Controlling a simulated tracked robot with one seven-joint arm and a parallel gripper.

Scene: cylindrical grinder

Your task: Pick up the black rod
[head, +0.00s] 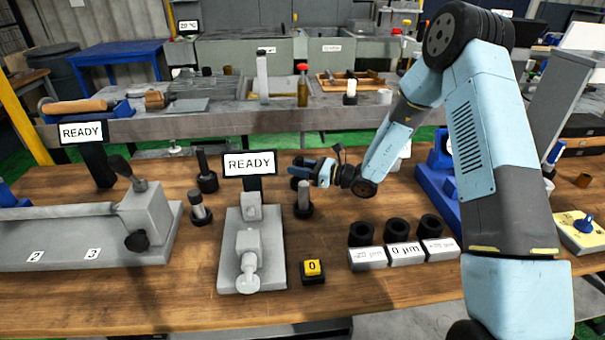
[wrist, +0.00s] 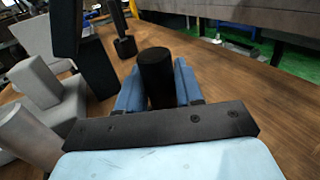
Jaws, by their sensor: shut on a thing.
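My gripper (head: 308,171) is over the middle of the wooden bench, just right of the central READY display. In the wrist view, my blue fingers (wrist: 158,88) are shut on a black rod (wrist: 156,72), which stands between them with its dark round top showing. Its lower part is hidden there. In the head view, a grey cylinder (head: 303,196) with a black foot shows directly below the fingers; I cannot tell whether it is part of the held rod or whether the rod is raised. Another black rod (head: 206,171) stands in a black base farther left.
The READY display (head: 249,164) and grey gauge (head: 246,240) are close left of my gripper. A grey-topped post (head: 198,206) stands farther left. Black rings (head: 397,230) sit behind labelled blocks (head: 406,253) at right. A blue fixture (head: 436,185) stands near my arm. Bare wood lies between.

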